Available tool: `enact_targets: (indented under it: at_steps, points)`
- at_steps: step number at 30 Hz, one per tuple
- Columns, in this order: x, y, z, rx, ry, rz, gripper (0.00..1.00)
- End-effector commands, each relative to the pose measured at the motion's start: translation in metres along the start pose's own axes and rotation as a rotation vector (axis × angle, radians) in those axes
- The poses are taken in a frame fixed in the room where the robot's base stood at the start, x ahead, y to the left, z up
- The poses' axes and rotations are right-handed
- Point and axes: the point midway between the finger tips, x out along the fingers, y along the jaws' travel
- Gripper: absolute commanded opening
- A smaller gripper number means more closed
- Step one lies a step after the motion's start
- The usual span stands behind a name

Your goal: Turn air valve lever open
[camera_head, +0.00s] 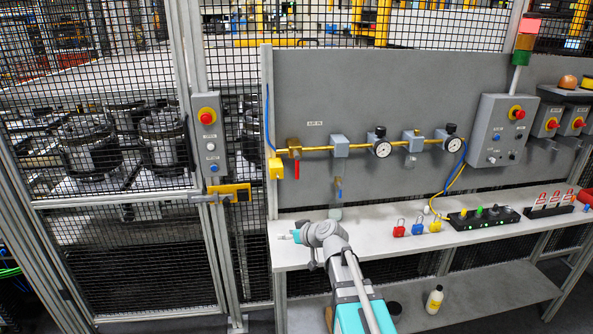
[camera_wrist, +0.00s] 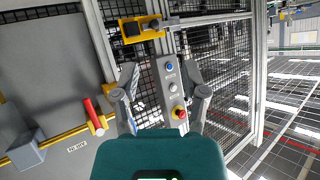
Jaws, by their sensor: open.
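The air valve (camera_head: 294,147) sits at the left end of the yellow pipe on the grey panel. Its red lever (camera_head: 297,170) hangs straight down, across the pipe. In the wrist view the red lever (camera_wrist: 91,112) is left of my gripper, and the picture is turned over there. My gripper (camera_head: 286,237) is above the left end of the shelf, lower than the lever and apart from it, pointing left. In the wrist view the fingers (camera_wrist: 158,88) are spread and empty, with the grey button box showing between them.
The button box (camera_head: 208,137) with a red emergency stop is on the fence post left of the panel. A yellow latch (camera_head: 230,193) sits below it. Padlocks (camera_head: 418,226) and a black switch block (camera_head: 483,217) stand on the shelf (camera_head: 375,240).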

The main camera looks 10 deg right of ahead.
Motion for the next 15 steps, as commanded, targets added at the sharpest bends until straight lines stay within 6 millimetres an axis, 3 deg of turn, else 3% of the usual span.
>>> enact_targets:
  at_steps: [1,6,10,15]
  points:
    - [0.004,0.011,-0.018,-0.016,0.071,0.018,0.57]
    - [0.003,0.046,-0.068,-0.063,0.29,0.12,0.57]
    - [-0.003,0.076,-0.095,-0.076,0.411,0.225,0.57]
    - [-0.012,0.107,-0.113,-0.074,0.494,0.344,0.57]
